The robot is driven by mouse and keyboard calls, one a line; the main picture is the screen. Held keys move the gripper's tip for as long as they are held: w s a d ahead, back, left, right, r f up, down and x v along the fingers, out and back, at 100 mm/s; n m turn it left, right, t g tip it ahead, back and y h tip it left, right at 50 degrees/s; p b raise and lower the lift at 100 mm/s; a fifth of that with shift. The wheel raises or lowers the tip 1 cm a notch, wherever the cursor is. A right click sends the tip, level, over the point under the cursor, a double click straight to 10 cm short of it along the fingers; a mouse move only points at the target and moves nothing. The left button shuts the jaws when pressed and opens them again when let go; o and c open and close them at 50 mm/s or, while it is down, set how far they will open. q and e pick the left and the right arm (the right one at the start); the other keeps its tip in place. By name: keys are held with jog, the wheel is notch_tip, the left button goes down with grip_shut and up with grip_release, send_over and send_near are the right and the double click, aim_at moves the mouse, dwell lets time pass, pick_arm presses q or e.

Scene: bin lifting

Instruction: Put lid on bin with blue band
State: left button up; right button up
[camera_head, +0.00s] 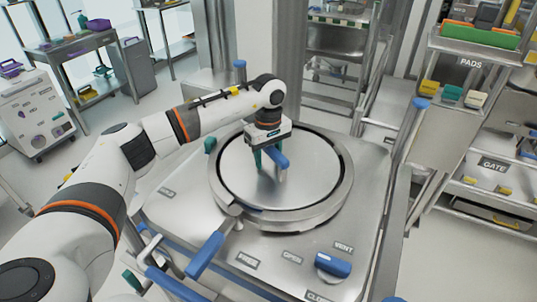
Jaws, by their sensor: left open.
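A round steel lid (310,178) lies flat inside a thick ring (335,203) on a steel-topped unit (178,215). A blue handle (279,160) stands near the lid's middle. My left gripper (268,160) points down over the lid with its teal fingers at the blue handle. It is open, and I cannot tell whether the fingers touch the handle. A blue strip shows along the unit's lower front edge; I cannot make out a separate bin with a blue band. My right gripper is not in view.
A blue lever (206,254) sticks out at the ring's front. A blue knob (333,264) sits beside the VENT and OPEN labels. Shelves (475,125) with coloured boxes stand at the right. A grey bench (75,45) and a white cart (35,110) stand at the left.

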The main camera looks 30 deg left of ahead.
pick_arm(q)
jog(key=shift+r, duration=0.3)
notch_tip(320, 180, up, 12)
jog(key=b, duration=0.3)
jog(key=shift+f+b, duration=0.2)
jog(key=shift+b, duration=0.15)
